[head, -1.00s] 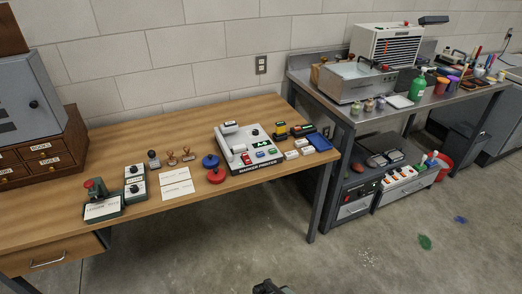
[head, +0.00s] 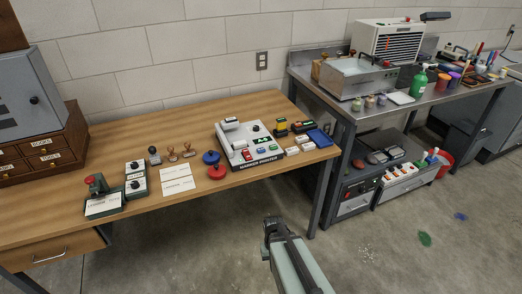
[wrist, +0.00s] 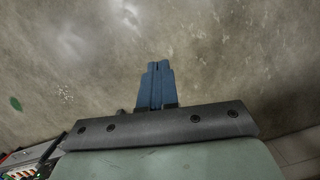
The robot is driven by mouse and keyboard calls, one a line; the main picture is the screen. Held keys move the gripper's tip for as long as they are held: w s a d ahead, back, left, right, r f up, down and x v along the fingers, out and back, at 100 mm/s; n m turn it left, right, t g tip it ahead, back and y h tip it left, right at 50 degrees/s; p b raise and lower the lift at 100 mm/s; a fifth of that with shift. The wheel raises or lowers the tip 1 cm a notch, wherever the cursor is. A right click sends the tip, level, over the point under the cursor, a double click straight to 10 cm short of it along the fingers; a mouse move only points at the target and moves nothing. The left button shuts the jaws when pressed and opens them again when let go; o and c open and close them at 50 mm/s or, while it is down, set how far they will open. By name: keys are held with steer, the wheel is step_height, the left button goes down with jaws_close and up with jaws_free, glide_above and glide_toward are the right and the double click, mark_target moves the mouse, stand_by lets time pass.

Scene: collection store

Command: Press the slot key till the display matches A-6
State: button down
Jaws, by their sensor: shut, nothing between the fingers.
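The marker printer (head: 249,144) sits on the wooden table toward its right end, a light-grey box with a dark front label. Its top carries a small dark display (head: 262,140) with green characters, too small to read for certain now. Red, blue and green keys (head: 261,150) line its front part; I cannot tell which is the slot key. My gripper (head: 271,220) is in front of the table, over the floor, apart from the printer. In the wrist view its blue fingers (wrist: 156,85) are together and empty, with concrete floor beyond.
Red and blue round-handled items (head: 217,172) stand left of the printer. White blocks (head: 300,146) and a blue tray (head: 320,138) lie to its right. The wooden table (head: 195,210) has a bare front edge. A metal bench (head: 345,120) stands at right.

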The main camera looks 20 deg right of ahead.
steer(key=w+d+r+t, duration=0.2)
steer(key=w+d+r, duration=0.2)
steer(key=w+r, duration=0.4)
steer(key=w+d+r+m+t, duration=0.1)
steer(key=w+d+r, duration=0.3)
steer(key=w+r, duration=0.4)
steer(key=w+d+r+m+t, duration=0.1)
steer(key=w+d+r+t, duration=0.2)
steer(key=w+r, duration=0.4)
steer(key=shift+w+d+r+y, duration=0.2)
steer(key=shift+d+r, duration=0.15)
steer(key=shift+r, duration=0.3)
steer(key=shift+w+d+r+y, duration=0.1)
steer(key=shift+w+d+r, duration=0.15)
steer(key=shift+r, duration=0.35)
step_height(320, 180, up, 16)
steer(key=f+n+t+y, duration=0.1)
steer(key=n+t+y, duration=0.2)
steer(key=t+y, duration=0.1)
glide_above(263, 150)
steer(key=shift+w+d+r, duration=0.1)
steer(key=shift+r, duration=0.15)
steer(key=shift+f, duration=0.1)
steer(key=shift+f, duration=4.3)
steer(key=shift+f, duration=0.25)
